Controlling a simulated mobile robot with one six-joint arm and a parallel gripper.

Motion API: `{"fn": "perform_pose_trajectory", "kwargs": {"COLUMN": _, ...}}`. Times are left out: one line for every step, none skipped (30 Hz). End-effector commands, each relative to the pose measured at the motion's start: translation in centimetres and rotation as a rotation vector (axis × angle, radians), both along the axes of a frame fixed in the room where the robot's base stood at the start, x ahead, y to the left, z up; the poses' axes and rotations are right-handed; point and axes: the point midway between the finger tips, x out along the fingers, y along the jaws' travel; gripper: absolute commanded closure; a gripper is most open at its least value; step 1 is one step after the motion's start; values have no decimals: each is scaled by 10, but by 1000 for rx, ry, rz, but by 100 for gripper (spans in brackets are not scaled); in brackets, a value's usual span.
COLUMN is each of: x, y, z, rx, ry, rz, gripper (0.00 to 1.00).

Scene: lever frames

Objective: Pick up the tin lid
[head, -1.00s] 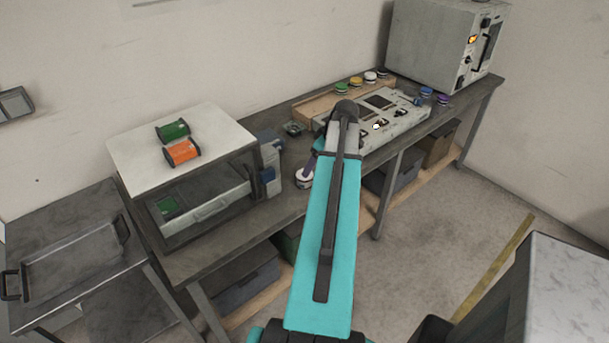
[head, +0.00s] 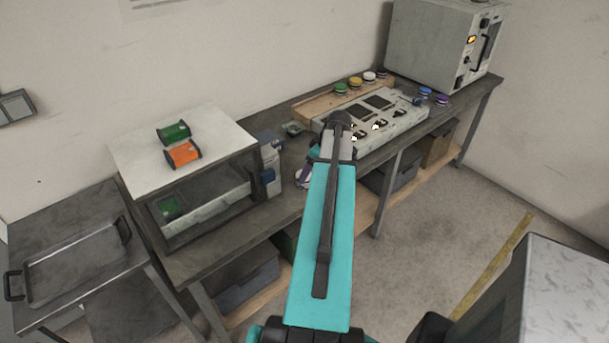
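No single tin lid stands out. Small round tins or lids with coloured tops sit on the bench: a green one (head: 341,88), a yellow one (head: 355,82), a white one (head: 369,77) and a dark one on a wooden board, with a blue one (head: 425,92) and a purple one (head: 441,100) at the right. A pale round thing (head: 301,180) shows at the bench's front, partly behind my teal arm. My forearm goes down behind my upper arm near it. My gripper is hidden there, so its opening and any hold cannot be seen.
A grey panel box with switches (head: 400,112) lies behind my arm. A glass-fronted case (head: 200,205) with green and orange spools on top stands left. A tray (head: 75,262) lies on the left table. A large oven-like box (head: 430,45) stands back right.

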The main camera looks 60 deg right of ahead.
Motion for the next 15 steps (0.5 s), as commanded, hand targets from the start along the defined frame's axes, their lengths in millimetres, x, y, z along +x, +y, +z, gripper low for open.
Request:
{"fn": "perform_pose_trajectory", "kwargs": {"x": 2, "y": 0, "z": -2, "rx": 2, "ry": 1, "rz": 1, "gripper": 31}}
{"fn": "perform_pose_trajectory", "kwargs": {"x": 4, "y": 0, "z": -5, "rx": 2, "ry": 1, "rz": 1, "gripper": 31}}
{"fn": "perform_pose_trajectory", "kwargs": {"x": 5, "y": 0, "z": -8, "rx": 1, "ry": 1, "rz": 2, "gripper": 31}}
{"fn": "perform_pose_trajectory", "kwargs": {"x": 6, "y": 0, "z": -11, "rx": 1, "ry": 1, "rz": 2, "gripper": 31}}
{"fn": "perform_pose_trajectory", "kwargs": {"x": 7, "y": 0, "z": -13, "rx": 1, "ry": 0, "rz": 2, "gripper": 31}}
{"fn": "perform_pose_trajectory", "kwargs": {"x": 8, "y": 0, "z": -16, "rx": 1, "ry": 0, "rz": 1, "gripper": 31}}
{"fn": "perform_pose_trajectory", "kwargs": {"x": 9, "y": 0, "z": -18, "rx": 1, "ry": 0, "rz": 1, "gripper": 31}}
{"fn": "perform_pose_trajectory", "kwargs": {"x": 10, "y": 0, "z": -20, "rx": 1, "ry": 0, "rz": 1, "gripper": 31}}
{"fn": "perform_pose_trajectory", "kwargs": {"x": 10, "y": 0, "z": -22, "rx": 1, "ry": 0, "rz": 1, "gripper": 31}}
{"fn": "perform_pose_trajectory", "kwargs": {"x": 11, "y": 0, "z": -23, "rx": 1, "ry": 0, "rz": 1, "gripper": 31}}
{"fn": "perform_pose_trajectory", "kwargs": {"x": 11, "y": 0, "z": -23, "rx": 1, "ry": 0, "rz": 1, "gripper": 31}}
{"fn": "perform_pose_trajectory", "kwargs": {"x": 11, "y": 0, "z": -24, "rx": 1, "ry": 0, "rz": 1, "gripper": 31}}
{"fn": "perform_pose_trajectory", "kwargs": {"x": 11, "y": 0, "z": -24, "rx": 0, "ry": 0, "rz": 1, "gripper": 31}}
{"fn": "perform_pose_trajectory", "kwargs": {"x": 11, "y": 0, "z": -25, "rx": 0, "ry": 0, "rz": 1, "gripper": 31}}
{"fn": "perform_pose_trajectory", "kwargs": {"x": 11, "y": 1, "z": -25, "rx": 0, "ry": 0, "rz": 1, "gripper": 31}}
